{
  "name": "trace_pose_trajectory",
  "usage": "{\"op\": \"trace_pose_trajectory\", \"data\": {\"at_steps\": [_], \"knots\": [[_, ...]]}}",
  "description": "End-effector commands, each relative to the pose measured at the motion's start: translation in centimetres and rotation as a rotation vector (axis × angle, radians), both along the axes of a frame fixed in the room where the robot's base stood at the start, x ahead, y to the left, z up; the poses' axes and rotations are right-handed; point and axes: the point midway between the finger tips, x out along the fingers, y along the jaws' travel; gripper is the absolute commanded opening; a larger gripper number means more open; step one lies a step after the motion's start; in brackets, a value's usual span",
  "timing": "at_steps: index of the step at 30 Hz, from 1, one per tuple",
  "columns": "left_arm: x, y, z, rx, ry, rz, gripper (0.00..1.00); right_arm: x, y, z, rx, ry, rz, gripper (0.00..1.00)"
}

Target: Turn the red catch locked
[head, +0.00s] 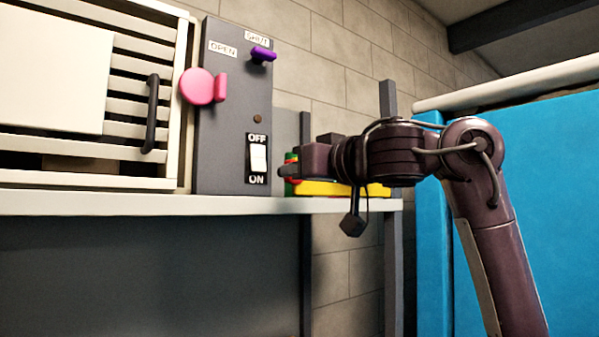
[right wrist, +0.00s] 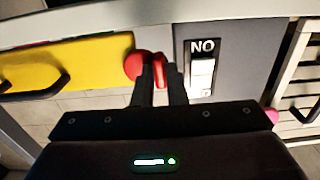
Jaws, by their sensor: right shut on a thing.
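The red catch shows in the right wrist view as a round disc (right wrist: 137,66) with a raised tab, at the edge of a yellow panel (right wrist: 75,62). My right gripper (right wrist: 160,75) has its two fingers on either side of the tab and is shut on it. In the head view only a sliver of the red catch (head: 291,157) shows behind my right gripper (head: 287,171), right of the switch. The gripper hides most of the catch there, so I cannot read its angle. My left gripper is not in view.
A grey post (head: 225,130) carries a pink knob (head: 199,87), a purple knob (head: 262,55) and an OFF/ON switch (head: 257,158), close left of my gripper. A slatted white unit (head: 170,60) stands further left. A pale ledge (head: 130,203) runs below. A blue panel (head: 530,180) is at right.

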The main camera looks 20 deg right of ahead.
Motion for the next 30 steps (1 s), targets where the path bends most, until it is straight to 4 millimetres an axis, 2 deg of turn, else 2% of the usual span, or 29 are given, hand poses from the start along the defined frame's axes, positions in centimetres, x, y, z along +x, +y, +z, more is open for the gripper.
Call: {"op": "trace_pose_trajectory", "data": {"at_steps": [1,10,11,15,24,30], "knots": [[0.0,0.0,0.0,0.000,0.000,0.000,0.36,-0.2,-0.1,0.5,0.014,-0.008,-0.001,0.00],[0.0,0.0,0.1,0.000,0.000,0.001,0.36,-0.2,-0.1,0.5,0.013,-0.008,-0.001,0.00],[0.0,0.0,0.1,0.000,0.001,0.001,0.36,-0.2,-0.2,0.5,0.013,-0.008,-0.001,0.16],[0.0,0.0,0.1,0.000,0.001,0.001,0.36,-0.1,-0.1,0.4,0.011,-0.006,-0.001,0.34],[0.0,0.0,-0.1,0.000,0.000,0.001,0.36,-0.2,-0.1,0.2,0.005,-0.003,0.000,0.34],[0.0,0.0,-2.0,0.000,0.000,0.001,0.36,-2.6,-1.0,-0.2,0.004,-0.008,-0.002,0.34]]}}
